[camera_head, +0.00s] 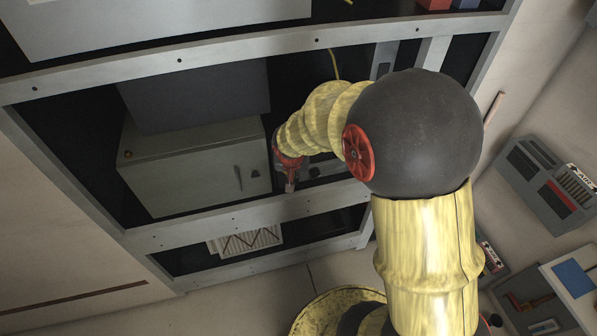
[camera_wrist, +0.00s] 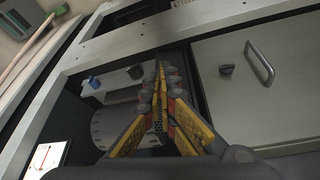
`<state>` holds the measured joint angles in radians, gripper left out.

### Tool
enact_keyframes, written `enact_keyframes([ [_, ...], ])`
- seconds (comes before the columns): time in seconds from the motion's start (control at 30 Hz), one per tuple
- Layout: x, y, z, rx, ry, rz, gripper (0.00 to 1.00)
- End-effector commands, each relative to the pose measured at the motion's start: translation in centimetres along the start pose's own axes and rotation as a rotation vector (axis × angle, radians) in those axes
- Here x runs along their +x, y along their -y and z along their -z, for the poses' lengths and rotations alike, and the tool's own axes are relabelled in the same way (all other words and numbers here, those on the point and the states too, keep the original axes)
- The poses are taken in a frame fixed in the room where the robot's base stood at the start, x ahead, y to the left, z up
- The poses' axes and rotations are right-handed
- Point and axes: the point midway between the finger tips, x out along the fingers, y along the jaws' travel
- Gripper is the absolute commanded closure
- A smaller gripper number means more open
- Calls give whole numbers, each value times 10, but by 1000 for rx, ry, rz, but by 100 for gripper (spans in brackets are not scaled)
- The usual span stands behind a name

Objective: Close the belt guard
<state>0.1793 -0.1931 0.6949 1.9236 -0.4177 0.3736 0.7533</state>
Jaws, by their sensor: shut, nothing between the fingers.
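My gripper (camera_head: 290,186) is inside the rack opening, just right of a grey box with a handle (camera_head: 195,172). In the wrist view my gripper (camera_wrist: 160,66) has its yellow fingers together, with nothing held. The grey box (camera_wrist: 262,115) is to the right of the fingers, its front flat, with a handle and a dark knob. Left of the fingers is a pale rounded drum-like part (camera_wrist: 113,128) below a light bracket with a blue knob (camera_wrist: 95,82). I cannot tell for sure which part is the belt guard; the fingers hide some of this area.
The rack's metal frame rails (camera_head: 180,60) cross above and below the opening. A white pleated filter-like panel (camera_head: 245,241) is in the lower bay. A yellow cable (camera_head: 335,65) hangs behind my arm. Grey wall boxes (camera_head: 550,185) are at the right.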

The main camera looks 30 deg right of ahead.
Motion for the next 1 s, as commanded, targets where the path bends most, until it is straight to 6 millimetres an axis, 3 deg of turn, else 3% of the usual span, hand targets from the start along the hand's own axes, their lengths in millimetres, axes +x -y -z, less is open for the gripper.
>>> enact_keyframes([
  [0.33, 73, -1, -2, 1, 3, -1, 100],
  [0.6, 79, -1, 29, 3, 0, -1, 100],
  [1.0, 82, 0, 38, 1, -1, 0, 100],
])
